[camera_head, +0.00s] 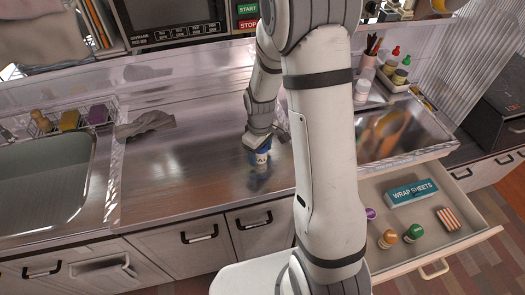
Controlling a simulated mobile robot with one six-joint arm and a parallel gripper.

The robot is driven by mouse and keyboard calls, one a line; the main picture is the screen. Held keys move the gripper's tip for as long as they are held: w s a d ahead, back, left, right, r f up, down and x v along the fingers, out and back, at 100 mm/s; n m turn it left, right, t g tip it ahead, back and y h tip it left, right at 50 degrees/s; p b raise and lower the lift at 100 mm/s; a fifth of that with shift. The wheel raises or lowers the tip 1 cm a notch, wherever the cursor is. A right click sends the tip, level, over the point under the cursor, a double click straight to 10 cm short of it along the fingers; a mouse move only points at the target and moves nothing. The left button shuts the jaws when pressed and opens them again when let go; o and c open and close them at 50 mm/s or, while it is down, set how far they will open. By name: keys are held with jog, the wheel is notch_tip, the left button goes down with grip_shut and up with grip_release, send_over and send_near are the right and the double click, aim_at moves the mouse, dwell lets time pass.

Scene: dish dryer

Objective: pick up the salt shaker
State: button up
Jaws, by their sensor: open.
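A sink (45,185) lies at the left, with a grey cloth (145,123) beside it. An open drawer (455,245) at the right holds a wrap sheets box (411,192) and several small jars. A microwave (170,20) stands behind.

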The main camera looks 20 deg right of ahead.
jog(key=c, duration=1.1)
